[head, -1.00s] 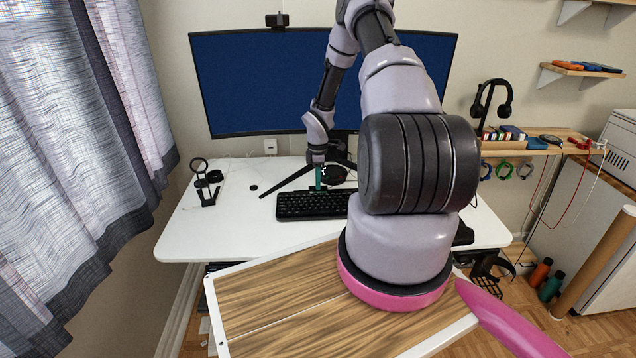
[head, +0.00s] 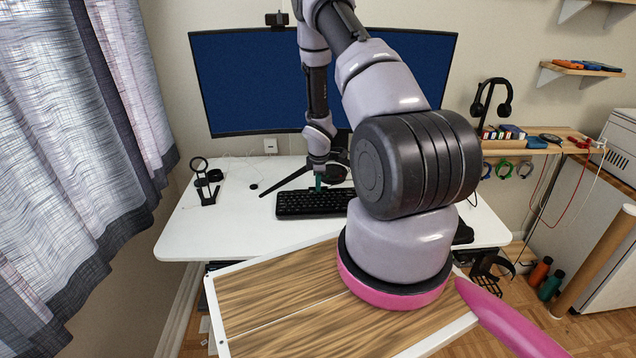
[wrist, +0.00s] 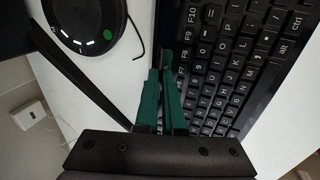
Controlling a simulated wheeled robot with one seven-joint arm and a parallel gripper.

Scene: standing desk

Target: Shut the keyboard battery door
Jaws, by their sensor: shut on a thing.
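The black keyboard (head: 300,204) lies on the white desk, in front of the monitor stand. It fills the right of the wrist view (wrist: 228,70), keys facing up. My gripper (head: 319,183) points down at the keyboard's back edge. In the wrist view its green fingers (wrist: 168,72) are close together beside the function-key row, shut on a small part at that edge. The fingers cover that part, and I cannot make out its outline. I cannot clearly see the battery door or whether it is open or shut.
A black round device (wrist: 88,22) with a green light lies close to my fingers, and the dark leg of the monitor stand (head: 284,181) runs beside them. The large monitor (head: 250,85) stands behind. The desk's left front (head: 215,235) is clear.

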